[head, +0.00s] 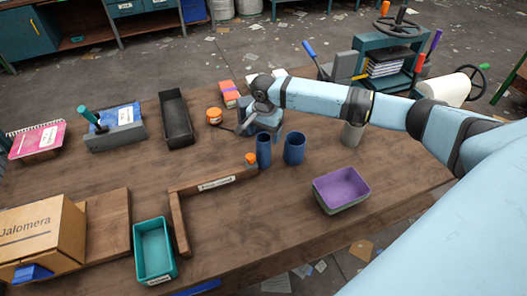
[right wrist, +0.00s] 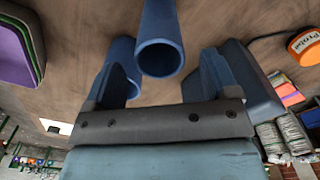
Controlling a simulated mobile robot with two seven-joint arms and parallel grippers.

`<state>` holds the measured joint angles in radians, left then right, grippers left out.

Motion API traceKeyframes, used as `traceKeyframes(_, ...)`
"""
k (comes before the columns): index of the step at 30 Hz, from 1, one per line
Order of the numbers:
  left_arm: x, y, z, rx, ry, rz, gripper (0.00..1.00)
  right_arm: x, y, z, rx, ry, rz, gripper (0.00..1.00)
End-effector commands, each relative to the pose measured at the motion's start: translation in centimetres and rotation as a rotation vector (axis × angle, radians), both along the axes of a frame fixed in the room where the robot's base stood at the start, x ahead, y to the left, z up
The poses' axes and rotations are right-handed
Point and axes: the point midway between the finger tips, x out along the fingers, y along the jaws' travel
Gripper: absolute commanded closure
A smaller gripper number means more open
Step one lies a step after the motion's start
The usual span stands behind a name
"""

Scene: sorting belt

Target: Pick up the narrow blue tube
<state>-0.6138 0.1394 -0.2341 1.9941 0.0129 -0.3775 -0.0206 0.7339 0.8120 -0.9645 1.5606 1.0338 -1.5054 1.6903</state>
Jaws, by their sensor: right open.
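The narrow blue tube (head: 264,149) stands upright on the wooden table, left of a wider blue tube (head: 294,149). My right gripper (head: 262,124) is just behind and above the narrow tube in the head view; its fingertips are hard to make out there. In the right wrist view, my right gripper (right wrist: 165,66) is open, with the narrow tube's (right wrist: 160,50) open rim showing between the two fingers. I cannot tell whether either finger touches it. Part of the wider tube (right wrist: 119,50) shows behind the left finger. My left gripper is not in view.
An orange-capped jar (head: 251,160) stands close in front left of the narrow tube. Another orange-lidded jar (head: 214,116) is behind left. A wooden L-shaped divider (head: 215,184) lies at the front left. A purple-lined tray (head: 341,190) is at the right. Table between tubes and tray is clear.

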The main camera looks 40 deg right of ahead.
Motion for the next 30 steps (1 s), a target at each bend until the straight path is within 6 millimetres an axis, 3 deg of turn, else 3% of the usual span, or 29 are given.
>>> traceKeyframes(5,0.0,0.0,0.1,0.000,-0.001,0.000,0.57,0.0,0.1,-2.0,0.000,-0.001,0.001,0.20)
traceKeyframes(12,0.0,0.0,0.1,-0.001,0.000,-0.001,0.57,0.0,0.0,-2.3,0.000,-0.001,0.001,0.20)
traceKeyframes(14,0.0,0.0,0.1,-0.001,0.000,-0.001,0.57,0.0,0.0,-2.3,0.000,-0.001,0.001,0.29)
traceKeyframes(21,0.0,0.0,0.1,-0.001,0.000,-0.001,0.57,0.0,0.0,-2.3,0.000,-0.001,0.001,0.83)
traceKeyframes(30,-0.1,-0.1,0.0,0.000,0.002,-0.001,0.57,0.0,0.0,-2.0,0.000,-0.002,0.001,0.84)
